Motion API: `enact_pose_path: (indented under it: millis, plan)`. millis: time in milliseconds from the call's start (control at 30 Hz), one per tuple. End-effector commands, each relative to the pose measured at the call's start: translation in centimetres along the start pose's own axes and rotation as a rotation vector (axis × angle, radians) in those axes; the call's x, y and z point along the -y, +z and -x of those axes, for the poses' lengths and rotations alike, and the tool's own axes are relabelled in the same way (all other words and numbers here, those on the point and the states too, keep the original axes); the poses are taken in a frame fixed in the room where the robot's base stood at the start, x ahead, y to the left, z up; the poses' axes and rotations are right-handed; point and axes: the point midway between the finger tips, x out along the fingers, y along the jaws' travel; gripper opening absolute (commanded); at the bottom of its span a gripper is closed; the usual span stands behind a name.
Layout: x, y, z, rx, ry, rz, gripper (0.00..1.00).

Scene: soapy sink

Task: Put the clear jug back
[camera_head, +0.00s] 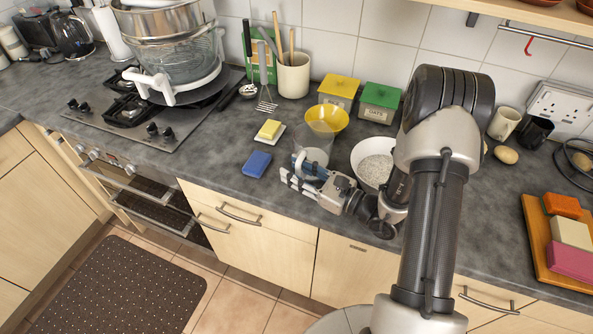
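A clear, see-through vessel (317,156), which looks like the clear jug, stands on the grey worktop. It is just in front of a yellow funnel-like bowl (327,118). My gripper (292,170) is low over the worktop, pointing left, in front of the vessel and overlapping its lower part. Its fingers look apart, but I cannot tell whether they touch the vessel or hold part of it. The vessel's lower part and any handle are hidden by the gripper.
A white bowl of grains (374,163) stands close right of my gripper. A blue sponge (257,164) and a butter-like yellow block (269,129) lie to the left. Yellow (339,92) and green-lidded (380,102) boxes stand behind. Worktop between hob (140,120) and sponge is clear.

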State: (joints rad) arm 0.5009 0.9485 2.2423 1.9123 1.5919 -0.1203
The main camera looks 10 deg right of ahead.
Motion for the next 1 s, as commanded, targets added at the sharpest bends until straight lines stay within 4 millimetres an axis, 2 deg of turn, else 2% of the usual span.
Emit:
enact_pose_path:
  millis: [167, 267, 600, 733, 867, 1000]
  plan:
    - [0.0, 0.5, 0.0, 0.000, 0.000, 0.000, 0.32]
    - [0.2, 0.3, 1.4, -0.002, -0.005, -0.001, 0.32]
    - [0.2, 0.4, 8.7, 0.000, -0.007, -0.001, 0.32]
    - [0.2, 0.4, 10.6, 0.000, -0.005, -0.001, 0.32]
    - [0.0, 0.4, 11.7, -0.001, 0.001, 0.002, 0.32]
    - [-1.4, 2.3, 11.0, -0.011, 0.099, 0.058, 0.32]
